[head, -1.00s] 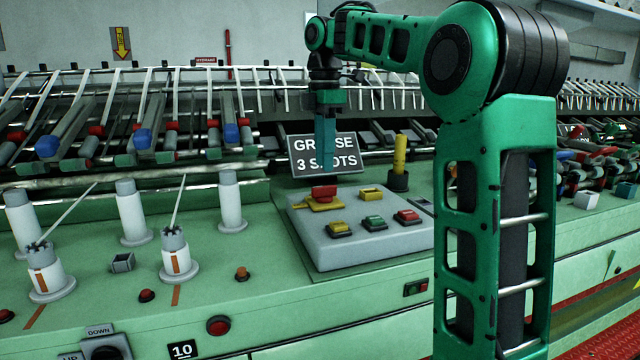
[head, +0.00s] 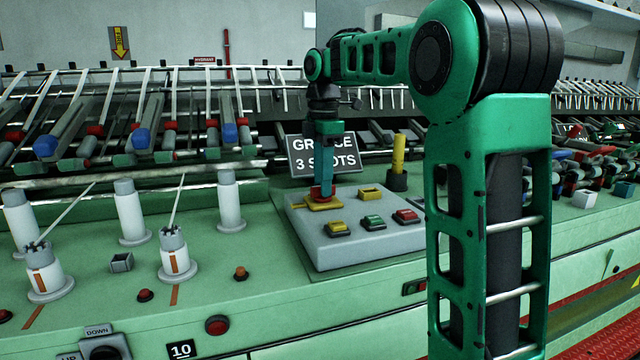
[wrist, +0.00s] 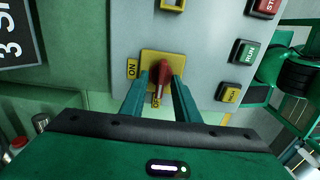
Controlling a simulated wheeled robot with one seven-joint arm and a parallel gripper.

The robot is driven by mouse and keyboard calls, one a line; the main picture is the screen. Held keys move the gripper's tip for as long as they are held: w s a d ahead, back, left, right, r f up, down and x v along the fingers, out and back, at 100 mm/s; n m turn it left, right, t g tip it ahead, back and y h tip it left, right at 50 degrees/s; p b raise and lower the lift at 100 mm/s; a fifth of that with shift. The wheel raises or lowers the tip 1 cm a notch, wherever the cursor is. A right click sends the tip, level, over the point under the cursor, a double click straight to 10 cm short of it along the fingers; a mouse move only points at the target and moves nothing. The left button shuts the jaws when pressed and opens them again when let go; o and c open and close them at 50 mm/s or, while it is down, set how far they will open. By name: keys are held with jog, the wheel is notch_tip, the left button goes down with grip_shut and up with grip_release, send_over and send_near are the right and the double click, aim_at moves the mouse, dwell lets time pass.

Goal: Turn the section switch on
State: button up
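The section switch is a red handle (wrist: 163,74) on a yellow plate (wrist: 150,56), on the grey control box. An ON label (wrist: 132,69) is at the plate's left in the wrist view. An OFF label (wrist: 155,101) is at its near edge, and the handle points toward it. The switch also shows in the head view as a red handle (head: 321,193) on its yellow plate (head: 326,205). My gripper (head: 325,186) points down onto the handle. In the wrist view its two fingers stand on either side of the handle, open, with small gaps visible.
The grey box (head: 350,245) also carries yellow, green RUN (wrist: 245,52) and red STOP (wrist: 265,6) buttons close by. A GREASE 3 SHOTS sign (head: 312,157) stands just behind, and a yellow-topped post (head: 398,155) is to the right. White posts (head: 230,202) stand left.

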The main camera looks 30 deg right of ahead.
jog(key=shift+f, duration=0.1)
jog(key=shift+c, duration=0.5)
grip_shut()
